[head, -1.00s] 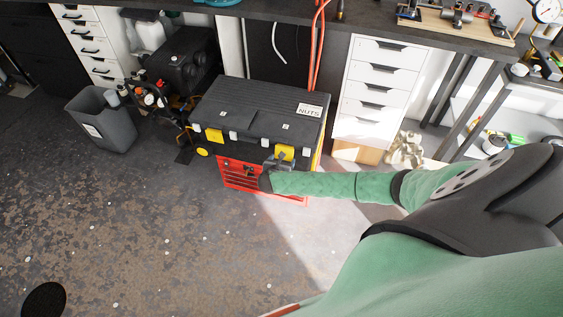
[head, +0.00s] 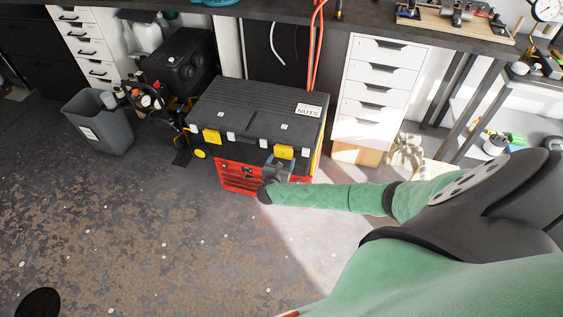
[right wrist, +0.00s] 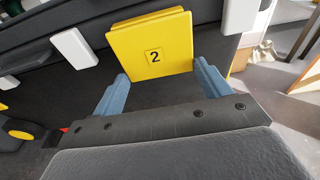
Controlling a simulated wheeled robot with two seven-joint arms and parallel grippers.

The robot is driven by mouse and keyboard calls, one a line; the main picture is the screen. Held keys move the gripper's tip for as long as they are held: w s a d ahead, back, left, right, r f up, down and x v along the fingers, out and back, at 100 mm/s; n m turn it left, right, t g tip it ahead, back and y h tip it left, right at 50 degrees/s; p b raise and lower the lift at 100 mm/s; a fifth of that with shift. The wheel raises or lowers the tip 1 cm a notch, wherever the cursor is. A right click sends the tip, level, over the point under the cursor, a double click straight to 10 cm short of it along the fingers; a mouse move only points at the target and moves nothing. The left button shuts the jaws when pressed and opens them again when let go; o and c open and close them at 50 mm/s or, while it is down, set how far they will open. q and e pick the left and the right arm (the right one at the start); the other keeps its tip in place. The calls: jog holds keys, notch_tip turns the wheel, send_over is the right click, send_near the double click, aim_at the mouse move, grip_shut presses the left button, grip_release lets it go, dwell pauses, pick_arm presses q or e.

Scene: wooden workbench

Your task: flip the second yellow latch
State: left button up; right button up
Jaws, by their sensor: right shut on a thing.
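The second yellow latch (head: 285,152) is on the front right of the black toolbox (head: 255,108). In the right wrist view the latch (right wrist: 150,43) is a yellow plate marked "2". My right gripper (head: 277,162) is at the lower part of this latch. In the right wrist view its two blue-grey fingers (right wrist: 161,72) are at the left and right lower edges of the plate, shut on it. Another yellow latch (head: 211,136) is on the front left of the box. My left gripper is not in view.
A grey bin (head: 98,128) and a compressor stand to the left. White drawers (head: 380,92) stand behind at the right. The floor in front is clear.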

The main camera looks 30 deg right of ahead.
jog(key=o, duration=1)
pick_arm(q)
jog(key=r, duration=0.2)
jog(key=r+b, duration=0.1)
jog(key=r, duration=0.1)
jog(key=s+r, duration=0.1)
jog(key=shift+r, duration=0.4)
pick_arm(e)
jog(key=v, duration=0.7)
jog(key=shift+s+a, duration=0.25)
jog(key=shift+s, duration=0.05)
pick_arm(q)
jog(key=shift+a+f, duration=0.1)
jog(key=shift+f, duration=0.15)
